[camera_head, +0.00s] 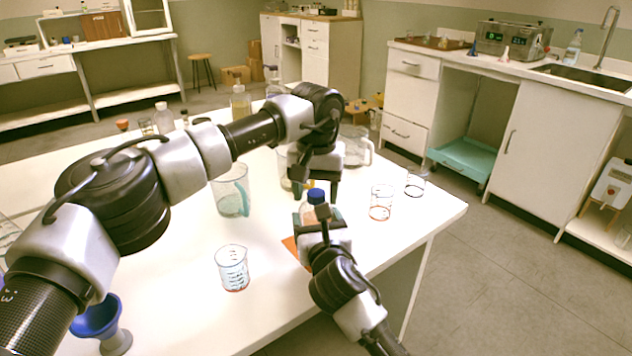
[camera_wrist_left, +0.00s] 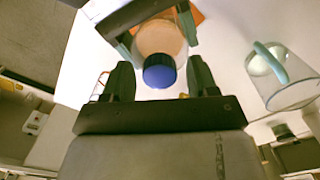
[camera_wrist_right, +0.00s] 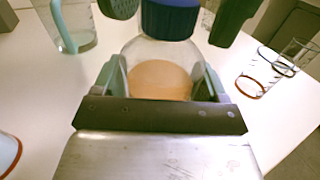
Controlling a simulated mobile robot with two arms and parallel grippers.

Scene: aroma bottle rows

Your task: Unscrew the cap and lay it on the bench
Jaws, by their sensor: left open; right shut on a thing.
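A clear round bottle (camera_wrist_right: 152,55) with a peach-coloured liquid stands upright near the table's front right edge. Its blue cap (camera_wrist_left: 160,74) is on the bottle neck. My right gripper (camera_wrist_right: 158,82) is shut on the bottle's body, one finger on each side. My left gripper (camera_wrist_left: 160,82) is open, pointing down over the bottle, with its fingers on either side of the cap and visible gaps between.
An orange mat (camera_head: 292,245) lies partly under the bottle. On the white bench (camera_head: 185,285) are a beaker (camera_head: 232,268), a jug with a teal handle (camera_head: 229,192), glass beakers at right (camera_head: 381,203) and a blue funnel (camera_head: 97,316). The bench front between beaker and funnel is clear.

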